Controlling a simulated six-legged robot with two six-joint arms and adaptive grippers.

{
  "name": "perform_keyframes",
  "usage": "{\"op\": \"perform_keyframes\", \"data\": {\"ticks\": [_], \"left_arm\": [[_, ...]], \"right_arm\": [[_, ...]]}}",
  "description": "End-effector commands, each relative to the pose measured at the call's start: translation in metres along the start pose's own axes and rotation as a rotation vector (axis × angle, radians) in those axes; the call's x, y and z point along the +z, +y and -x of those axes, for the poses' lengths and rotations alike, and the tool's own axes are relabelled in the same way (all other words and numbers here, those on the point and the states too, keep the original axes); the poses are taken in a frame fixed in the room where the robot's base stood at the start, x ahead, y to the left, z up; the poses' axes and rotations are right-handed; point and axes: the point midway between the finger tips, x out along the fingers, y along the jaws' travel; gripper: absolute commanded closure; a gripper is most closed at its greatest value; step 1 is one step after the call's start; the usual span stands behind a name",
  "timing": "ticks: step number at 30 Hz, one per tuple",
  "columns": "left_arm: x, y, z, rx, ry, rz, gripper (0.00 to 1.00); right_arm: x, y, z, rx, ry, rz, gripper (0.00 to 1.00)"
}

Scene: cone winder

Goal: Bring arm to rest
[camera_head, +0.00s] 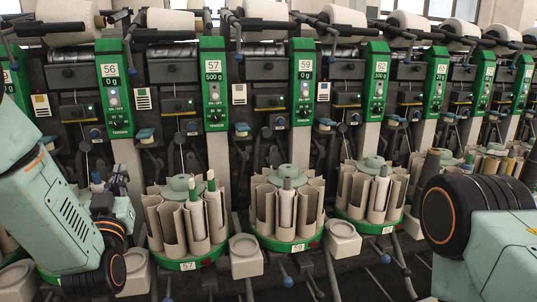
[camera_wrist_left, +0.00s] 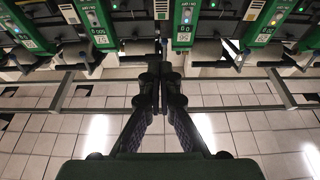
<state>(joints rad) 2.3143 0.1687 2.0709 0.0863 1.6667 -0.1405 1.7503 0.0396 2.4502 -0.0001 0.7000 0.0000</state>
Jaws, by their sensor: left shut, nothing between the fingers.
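My left arm comes in from the left in the head view, its big pale green link slanting down to a dark joint low in the picture. My left gripper (camera_head: 118,178) is a small dark shape above that joint, in front of the winder and left of the nearest bobbin carousel. In the left wrist view the gripper (camera_wrist_left: 161,78) has both fingers together, shut and empty, with the winder's panels beyond the tips. My right arm shows at the right edge of the head view as a black round joint and pale green link. Its gripper is out of view.
A row of winding units with green panels (camera_head: 213,85) spans the head view. Round carousels (camera_head: 187,262) with tubes and bobbins stand below, with pale boxes (camera_head: 246,256) between them. Levers with blue knobs (camera_head: 287,282) jut out low down. Cones (camera_head: 171,20) sit along the top.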

Motion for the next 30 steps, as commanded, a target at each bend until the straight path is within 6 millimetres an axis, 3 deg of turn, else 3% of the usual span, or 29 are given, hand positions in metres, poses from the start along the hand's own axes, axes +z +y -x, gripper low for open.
{"op": "perform_keyframes", "data": {"ticks": [2,10,17,20,24,30], "left_arm": [[0.000,0.000,-0.001,0.000,0.001,0.000,1.00],[0.054,0.010,0.015,0.045,-0.247,0.037,1.00],[0.127,0.021,0.074,0.098,-0.563,0.040,1.00],[0.165,0.024,0.119,0.121,-0.738,0.033,1.00],[0.213,0.023,0.198,0.150,-1.005,0.013,1.00],[0.254,0.013,0.324,0.176,-1.371,-0.030,1.00]], "right_arm": [[0.000,0.000,0.000,0.000,0.000,0.000,0.47],[0.000,0.000,0.000,0.000,0.000,-0.001,0.47],[0.000,0.000,0.000,0.000,0.000,0.000,0.47],[0.000,0.000,0.000,0.000,0.000,0.000,0.47],[0.000,0.000,0.000,0.000,0.000,0.000,0.47],[0.000,0.000,0.000,0.000,0.000,0.000,0.47]]}}
